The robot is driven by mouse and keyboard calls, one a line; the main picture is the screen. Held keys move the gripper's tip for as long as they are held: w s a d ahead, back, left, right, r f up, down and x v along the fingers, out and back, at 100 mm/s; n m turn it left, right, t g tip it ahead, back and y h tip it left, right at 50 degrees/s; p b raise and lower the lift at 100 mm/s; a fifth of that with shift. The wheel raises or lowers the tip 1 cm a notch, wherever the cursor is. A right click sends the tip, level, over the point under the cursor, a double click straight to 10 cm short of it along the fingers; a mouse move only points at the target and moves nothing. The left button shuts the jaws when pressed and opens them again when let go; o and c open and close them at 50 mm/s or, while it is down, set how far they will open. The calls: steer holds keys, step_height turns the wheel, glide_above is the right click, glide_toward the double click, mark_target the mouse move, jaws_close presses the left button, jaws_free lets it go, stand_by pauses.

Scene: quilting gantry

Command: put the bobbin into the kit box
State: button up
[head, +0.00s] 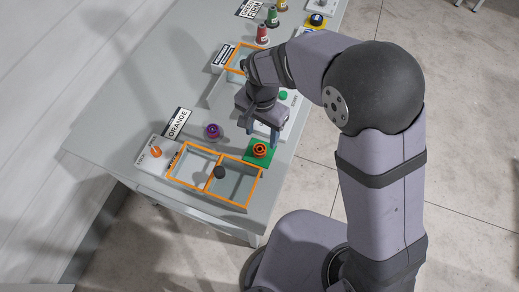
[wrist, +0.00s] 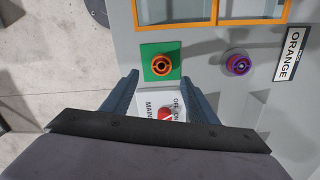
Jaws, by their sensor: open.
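An orange bobbin (head: 260,150) sits on a green square pad (head: 248,159) near the table's right edge; the bobbin (wrist: 161,65) and pad (wrist: 151,48) also show in the wrist view. A purple bobbin (head: 213,130) stands on the table to its left; it also shows in the wrist view (wrist: 238,65). An orange-rimmed box (head: 232,203) with two compartments lies just in front of them; its rim (wrist: 216,12) shows in the wrist view. My gripper (head: 262,134) is open and empty, its fingertips (wrist: 172,74) just short of the orange bobbin and apart from it.
A white panel with an orange knob (head: 154,151) and an ORANGE sign (head: 177,123) are at left. A panel with a red control (wrist: 165,115) lies below my fingers. Spools (head: 263,33) and another orange-rimmed frame (head: 231,66) stand farther back.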

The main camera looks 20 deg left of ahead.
mark_target(260, 145)
steer(key=shift+w+a+r, duration=0.1)
steer(key=shift+a+r, duration=0.05)
steer(key=shift+a, duration=0.15)
steer(key=shift+f+p, duration=0.3)
steer(key=shift+f, duration=0.75)
steer(key=shift+d+f+p, duration=0.15)
steer(key=shift+f+p, duration=0.15)
steer(key=shift+f, duration=0.05)
steer(key=f, duration=0.1)
steer(key=f+p, duration=0.1)
steer(key=f, duration=0.1)
steer(key=shift+s+d, duration=0.1)
steer(key=shift+s, duration=0.15)
steer(key=shift+f+p, duration=0.3)
steer(key=shift+f, duration=0.45)
steer(key=c, duration=1.2)
steer(key=shift+r, duration=0.1)
step_height(260, 145, up, 10)
steer(key=b, duration=0.2)
